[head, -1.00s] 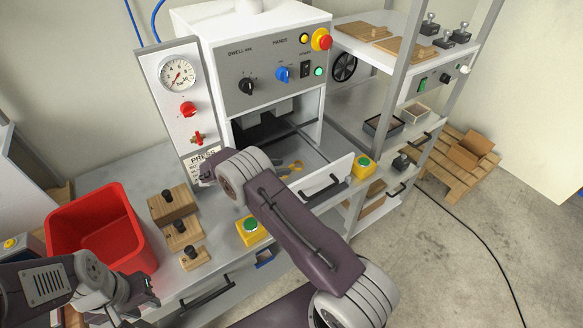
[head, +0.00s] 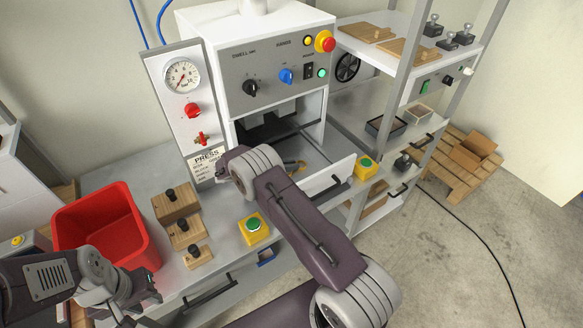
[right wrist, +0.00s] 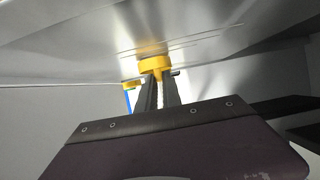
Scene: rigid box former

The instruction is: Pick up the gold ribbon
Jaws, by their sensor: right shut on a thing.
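The gold ribbon (right wrist: 154,65) shows in the right wrist view as a yellow-gold rounded piece at the fingertips, under a shiny grey surface. My right gripper (right wrist: 161,80) is shut on it. In the head view my right forearm and wrist hide this gripper, and a small gold-orange piece (head: 299,164) shows beside the wrist in the open drawer; I cannot tell if it is the same ribbon. My left gripper (head: 150,298) is low at the left, in front of the red bin; its jaw opening is unclear.
The press (head: 270,75) stands behind the open drawer (head: 330,181). A red bin (head: 103,228), wooden blocks with black knobs (head: 186,232) and a green button box (head: 253,229) are on the bench. A shelf rack (head: 400,60) stands at the right.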

